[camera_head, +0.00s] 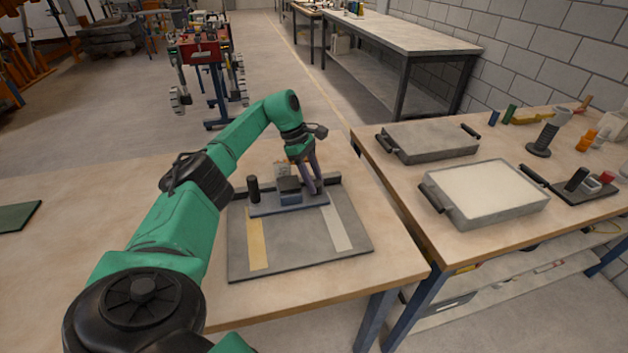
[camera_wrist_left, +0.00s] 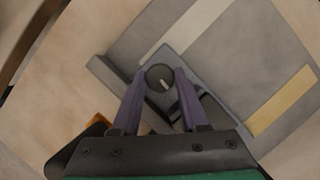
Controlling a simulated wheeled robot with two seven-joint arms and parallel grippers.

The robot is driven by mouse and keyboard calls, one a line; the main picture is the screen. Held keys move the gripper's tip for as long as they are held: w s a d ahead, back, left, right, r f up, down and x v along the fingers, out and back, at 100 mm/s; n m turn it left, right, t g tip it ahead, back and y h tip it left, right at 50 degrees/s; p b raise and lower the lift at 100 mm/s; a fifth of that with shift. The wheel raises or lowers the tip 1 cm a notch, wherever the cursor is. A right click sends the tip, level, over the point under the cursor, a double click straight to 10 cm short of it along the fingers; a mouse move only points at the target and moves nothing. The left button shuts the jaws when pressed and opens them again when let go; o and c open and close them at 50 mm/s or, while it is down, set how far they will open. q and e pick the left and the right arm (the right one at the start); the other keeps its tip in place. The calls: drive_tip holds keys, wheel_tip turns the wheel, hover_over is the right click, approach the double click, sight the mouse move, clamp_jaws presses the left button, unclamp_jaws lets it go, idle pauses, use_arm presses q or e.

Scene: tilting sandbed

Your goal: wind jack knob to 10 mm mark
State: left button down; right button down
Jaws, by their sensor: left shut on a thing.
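The jack knob (camera_wrist_left: 159,76) is a round dark knob with a pale line on its top. In the left wrist view it sits between the fingertips of my left gripper (camera_wrist_left: 160,80), which is shut on it. In the head view my left gripper (camera_head: 316,190) points down at the right end of the blue-grey jack base (camera_head: 262,209), and its fingers hide the knob. A dark block (camera_head: 289,184) stands mid-base and a black cylinder (camera_head: 253,189) stands at its left. A small pale plate (camera_head: 281,168) shows behind. I cannot read any 10 mm mark.
The jack base lies on a grey board (camera_head: 295,250) with a yellow strip (camera_head: 256,244) and a pale strip (camera_head: 336,228). A second table on the right holds a sand-coloured tray (camera_head: 440,200) and a grey tray (camera_head: 400,150). A gap separates the tables. The front tabletop is mostly clear.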

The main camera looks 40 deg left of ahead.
use_arm(q)
drive_tip(key=shift+m, duration=0.3)
drive_tip(key=shift+c, duration=2.1)
unclamp_jaws()
drive_tip(key=shift+a+r, duration=0.2)
drive_tip(key=shift+r, duration=0.3)
drive_tip(key=p+v, duration=0.3)
drive_tip(key=v, duration=1)
drive_tip(key=shift+r, duration=0.25)
